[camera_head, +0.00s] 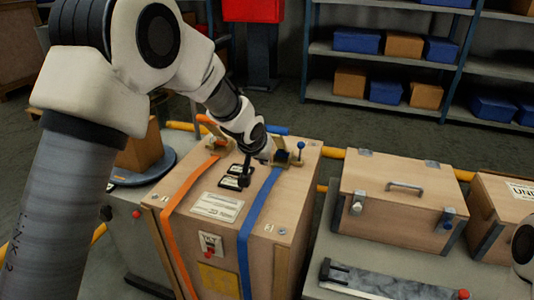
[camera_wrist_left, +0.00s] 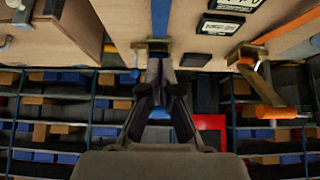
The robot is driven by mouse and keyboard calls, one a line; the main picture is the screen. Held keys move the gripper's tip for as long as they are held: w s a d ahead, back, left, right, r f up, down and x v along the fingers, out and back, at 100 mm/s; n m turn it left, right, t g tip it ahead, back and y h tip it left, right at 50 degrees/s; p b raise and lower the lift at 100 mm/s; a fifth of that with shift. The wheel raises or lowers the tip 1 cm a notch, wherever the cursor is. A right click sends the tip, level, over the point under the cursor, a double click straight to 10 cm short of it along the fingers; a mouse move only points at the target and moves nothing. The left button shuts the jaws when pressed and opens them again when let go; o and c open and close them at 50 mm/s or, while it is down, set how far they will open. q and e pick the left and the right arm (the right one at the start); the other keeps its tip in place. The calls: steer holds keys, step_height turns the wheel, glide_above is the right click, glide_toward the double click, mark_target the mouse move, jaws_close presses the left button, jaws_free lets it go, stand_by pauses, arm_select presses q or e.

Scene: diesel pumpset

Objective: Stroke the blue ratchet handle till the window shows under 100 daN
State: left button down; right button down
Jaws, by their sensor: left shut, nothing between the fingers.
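A wooden crate (camera_head: 225,207) carries an orange strap (camera_head: 178,215) and a blue strap (camera_head: 250,218). The blue strap's brass ratchet (camera_head: 292,157) is at the crate's far edge, with a blue handle (camera_head: 277,130) reaching beyond it. My left gripper (camera_head: 267,153) is at this ratchet, partly hidden by its own wrist. In the left wrist view, the closed fingers (camera_wrist_left: 159,80) hold nothing and point at the brass ratchet (camera_wrist_left: 152,46); blue shows behind them. Two dark display windows sit between the straps, one at the left wrist view's top (camera_wrist_left: 221,24); their readings are too small to tell.
The orange ratchet handle (camera_wrist_left: 273,112) hangs beside the blue one. A blue knob (camera_head: 300,145) stands right of the blue ratchet. A handled wooden case (camera_head: 400,205) lies right of the crate. Yellow rails run behind; shelves (camera_head: 385,50) with boxes stand further back.

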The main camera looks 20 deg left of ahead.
arm_select(q)
steer(key=s+r, duration=0.3)
steer(key=s, duration=0.3)
steer(key=shift+d+r, duration=0.2)
arm_select(e)
steer(key=shift+f, duration=0.35)
stand_by(0.7)
